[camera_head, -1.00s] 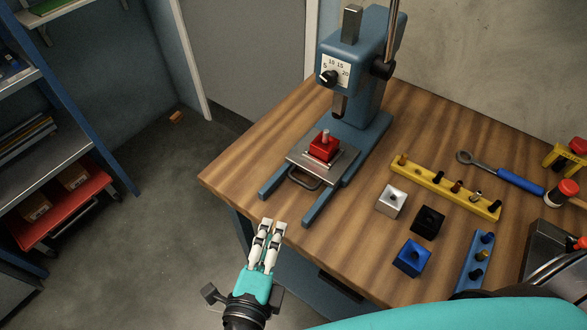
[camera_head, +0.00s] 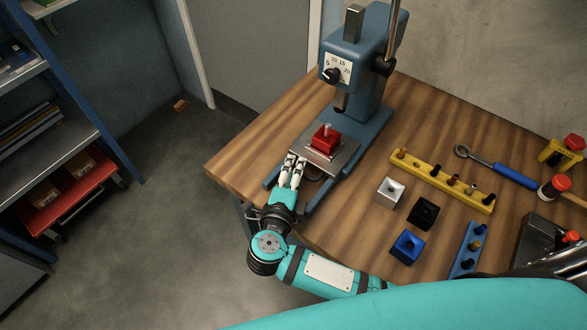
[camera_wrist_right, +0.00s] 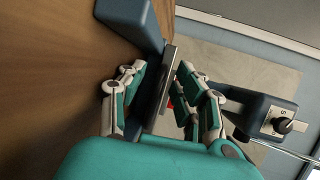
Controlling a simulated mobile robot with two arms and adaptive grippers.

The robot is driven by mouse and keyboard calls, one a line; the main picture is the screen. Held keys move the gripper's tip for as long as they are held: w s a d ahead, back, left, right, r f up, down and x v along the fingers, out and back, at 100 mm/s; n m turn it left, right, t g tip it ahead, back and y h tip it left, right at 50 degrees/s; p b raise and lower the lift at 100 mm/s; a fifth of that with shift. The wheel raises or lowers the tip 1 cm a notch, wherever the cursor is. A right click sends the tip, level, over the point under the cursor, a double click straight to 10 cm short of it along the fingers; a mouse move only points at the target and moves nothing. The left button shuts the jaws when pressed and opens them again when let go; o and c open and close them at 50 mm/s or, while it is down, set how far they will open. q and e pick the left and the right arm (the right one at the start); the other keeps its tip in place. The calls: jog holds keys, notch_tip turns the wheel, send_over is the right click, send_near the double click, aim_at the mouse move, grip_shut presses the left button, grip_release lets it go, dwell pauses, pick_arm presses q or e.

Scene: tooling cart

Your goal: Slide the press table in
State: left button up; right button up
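The press table (camera_head: 333,158) is a grey metal plate on the base of the blue arbor press (camera_head: 365,120). A red block (camera_head: 325,137) with a pale pin stands on it. The plate juts forward of the press column, with its dark loop handle (camera_head: 313,176) at the front, partly hidden by my fingers. My right gripper (camera_head: 291,160) is at the plate's front left edge, by the handle. In the right wrist view my right gripper (camera_wrist_right: 160,75) has its fingers apart, with the plate's edge (camera_wrist_right: 168,78) showing between them. I cannot tell whether they touch. My left gripper is not in view.
On the wooden bench (camera_head: 370,245) stand silver (camera_head: 390,193), black (camera_head: 423,213) and blue (camera_head: 407,246) blocks. A yellow pin rack (camera_head: 440,180) and a blue-handled wrench (camera_head: 515,176) lie to the right.

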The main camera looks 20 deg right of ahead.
jog(key=shift+c, duration=0.4)
grip_shut()
jog(key=shift+s+f, duration=0.1)
jog(key=shift+w+d+p, duration=0.3)
jog(key=shift+w+d, duration=0.3)
jog(key=shift+d, duration=0.2)
jog(key=shift+w+d+f, duration=0.1)
jog(key=shift+w+d, duration=0.1)
jog(key=shift+c, duration=0.3)
grip_release()
jog(key=shift+o, duration=0.7)
jog(key=v, duration=1.2)
